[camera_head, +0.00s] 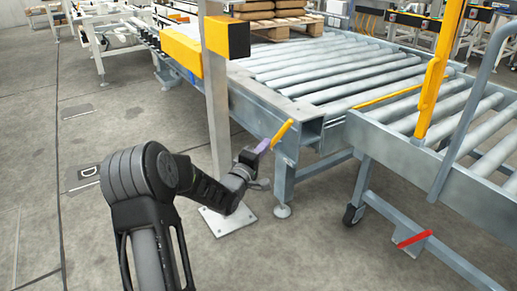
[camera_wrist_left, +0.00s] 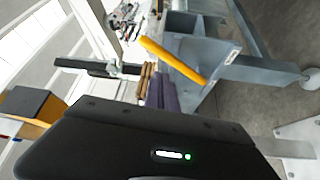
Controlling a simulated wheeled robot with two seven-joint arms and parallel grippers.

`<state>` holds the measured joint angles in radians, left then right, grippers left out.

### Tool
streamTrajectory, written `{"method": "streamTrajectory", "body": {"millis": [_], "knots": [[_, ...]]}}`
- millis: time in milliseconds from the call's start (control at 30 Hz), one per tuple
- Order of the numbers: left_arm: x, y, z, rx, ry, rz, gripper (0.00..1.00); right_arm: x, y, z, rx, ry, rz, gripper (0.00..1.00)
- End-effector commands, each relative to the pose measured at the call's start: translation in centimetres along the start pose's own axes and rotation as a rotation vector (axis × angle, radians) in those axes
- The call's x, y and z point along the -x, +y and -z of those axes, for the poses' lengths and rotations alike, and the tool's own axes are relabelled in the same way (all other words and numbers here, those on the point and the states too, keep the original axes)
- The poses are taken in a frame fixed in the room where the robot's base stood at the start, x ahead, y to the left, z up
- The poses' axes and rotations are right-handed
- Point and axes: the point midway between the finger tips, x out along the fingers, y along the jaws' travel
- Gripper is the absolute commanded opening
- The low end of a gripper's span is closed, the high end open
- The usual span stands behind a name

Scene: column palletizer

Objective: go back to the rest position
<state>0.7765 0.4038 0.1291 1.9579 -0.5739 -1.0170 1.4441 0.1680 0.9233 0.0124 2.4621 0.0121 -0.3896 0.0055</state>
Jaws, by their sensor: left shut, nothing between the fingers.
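My left arm comes in from the lower left in the head view. My left gripper (camera_head: 263,147) is at the end of it, with purple fingertips close together and empty. In the left wrist view the purple fingers (camera_wrist_left: 163,92) are shut, partly hidden behind my wrist housing. A yellow handle (camera_head: 282,132) on the roller conveyor's corner appears just right of the fingertips in the head view. It also shows as a yellow bar (camera_wrist_left: 172,60) beyond the fingers in the left wrist view. I cannot tell whether they touch. My right gripper is not in view.
A grey roller conveyor (camera_head: 258,104) runs to the back, with a wheeled roller section (camera_head: 382,140) at the right. A grey post (camera_head: 216,110) with a yellow and black box (camera_head: 228,37) stands behind my arm. A loaded pallet (camera_head: 284,22) is at the back. The floor at left is clear.

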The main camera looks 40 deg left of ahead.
Motion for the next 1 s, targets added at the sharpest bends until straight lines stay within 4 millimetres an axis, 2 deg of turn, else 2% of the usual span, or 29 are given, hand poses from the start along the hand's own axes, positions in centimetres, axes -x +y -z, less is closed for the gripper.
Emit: {"method": "streamTrajectory", "body": {"millis": [667,800,900,967,1000], "knots": [[-0.1,0.0,-0.1,-0.003,0.002,-0.003,0.0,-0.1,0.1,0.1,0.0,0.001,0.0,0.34],[-0.1,-0.2,-0.1,-0.062,0.001,0.005,0.0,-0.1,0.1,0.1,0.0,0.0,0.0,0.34],[0.0,-1.4,0.0,-0.178,0.006,0.052,0.0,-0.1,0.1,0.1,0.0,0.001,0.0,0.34],[0.6,-3.4,-0.1,-0.27,0.004,0.119,0.0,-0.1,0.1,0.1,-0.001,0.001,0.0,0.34],[1.4,-5.4,-0.4,-0.338,-0.004,0.183,0.0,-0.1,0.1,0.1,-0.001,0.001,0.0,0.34]]}}
